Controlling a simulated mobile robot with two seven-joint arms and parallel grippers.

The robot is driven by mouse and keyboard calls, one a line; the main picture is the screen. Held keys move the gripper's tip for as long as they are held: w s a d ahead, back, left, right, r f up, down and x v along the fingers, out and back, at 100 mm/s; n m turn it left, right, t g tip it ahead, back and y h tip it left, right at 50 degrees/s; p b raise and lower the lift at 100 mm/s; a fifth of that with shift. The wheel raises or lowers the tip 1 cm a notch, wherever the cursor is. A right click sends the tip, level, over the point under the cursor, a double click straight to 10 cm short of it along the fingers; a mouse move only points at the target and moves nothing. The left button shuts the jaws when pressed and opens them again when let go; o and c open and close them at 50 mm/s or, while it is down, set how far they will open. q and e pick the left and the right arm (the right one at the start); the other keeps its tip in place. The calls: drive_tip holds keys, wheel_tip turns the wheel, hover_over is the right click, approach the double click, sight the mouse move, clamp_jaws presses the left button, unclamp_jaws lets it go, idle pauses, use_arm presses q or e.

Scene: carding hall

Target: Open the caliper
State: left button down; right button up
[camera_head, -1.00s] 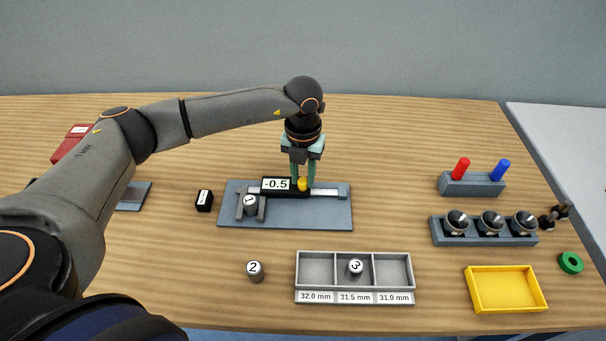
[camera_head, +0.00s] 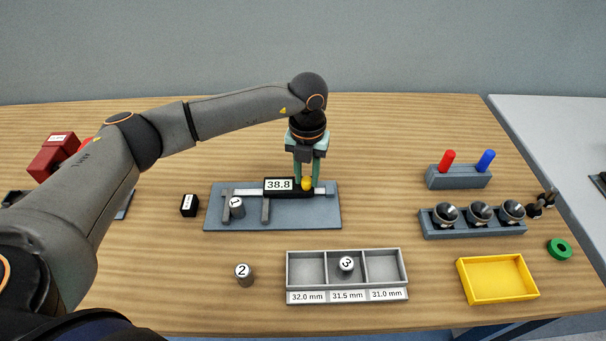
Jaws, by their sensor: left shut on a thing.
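The caliper lies on a blue-grey plate (camera_head: 290,218). Its display (camera_head: 278,184) reads 38.8. The fixed jaw (camera_head: 226,210) is at the left and the sliding jaw (camera_head: 265,212) stands apart from it, with a clear gap. The grey cylinder marked 1 (camera_head: 237,208) stands by the fixed jaw, within the gap's width; I cannot tell if they touch. My left gripper (camera_head: 306,182) reaches down from above and is shut on the caliper's slider at the yellow knob (camera_head: 306,185). My right gripper is not in view.
Cylinder 2 (camera_head: 244,275) stands on the table. Cylinder 3 (camera_head: 346,265) is in the middle compartment of the grey tray (camera_head: 287,270). A yellow tray (camera_head: 498,298), a cup rack (camera_head: 470,231), a peg block (camera_head: 458,181) and a green ring (camera_head: 559,249) are at the right. A black block (camera_head: 189,205) is left of the plate.

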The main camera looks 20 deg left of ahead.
use_arm(q)
drive_tip(key=c, duration=0.6)
unclamp_jaws()
drive_tip(key=shift+r, duration=0.1)
wheel_tip(320, 180, up, 12)
drive_tip(key=shift+r+b, duration=0.2)
drive_tip(key=shift+b, duration=0.55)
drive_tip(key=shift+s+f, duration=0.1)
